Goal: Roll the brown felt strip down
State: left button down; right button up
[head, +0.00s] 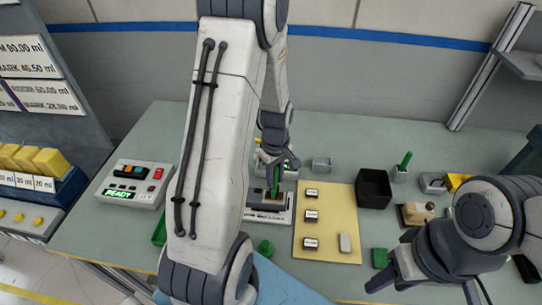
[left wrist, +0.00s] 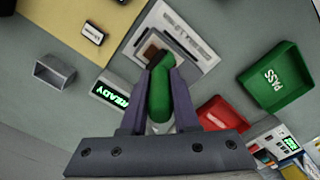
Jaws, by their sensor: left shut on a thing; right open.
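My left gripper (head: 277,163) is shut on a green handle (left wrist: 160,90), held above a white fixture (left wrist: 184,40) on the bench. The green handle also shows in the head view (head: 274,178). A small brown patch (left wrist: 150,52), which looks like the felt strip, lies at the handle's far end on the fixture. It is partly hidden by the handle, and I cannot tell whether the tool touches it. The white fixture shows below the gripper in the head view (head: 266,216). My right gripper (head: 428,290) is open and empty at the lower right.
A yellow mat (head: 342,190) with several small labelled pieces lies right of the fixture. The READY box (head: 136,186) is at left.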

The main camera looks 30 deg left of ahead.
pick_arm(q)
jog(key=shift+w+d, duration=0.4)
jog(key=shift+d, duration=0.45)
jog(key=shift+a, duration=0.15)
jog(key=shift+s+a, duration=0.3)
jog(key=shift+a, duration=0.2)
jog(key=shift+s+a+p, duration=0.15)
jog(key=shift+s+a, duration=0.1)
jog(key=shift+a, duration=0.2)
jog(key=shift+s+a+p, duration=0.15)
jog(key=shift+s+a, duration=0.05)
jog(key=shift+a, duration=0.25)
jog(key=shift+s+a+r, duration=0.1)
jog(key=shift+a+r, duration=0.05)
jog(key=shift+p, duration=0.4)
notch_tip(320, 180, up, 8)
jog(key=p, duration=0.5)
jog(key=shift+p, duration=0.35)
pick_arm(e)
notch_tip(320, 180, up, 7)
jog(key=shift+s+a, duration=0.25)
jog(key=shift+a, duration=0.05)
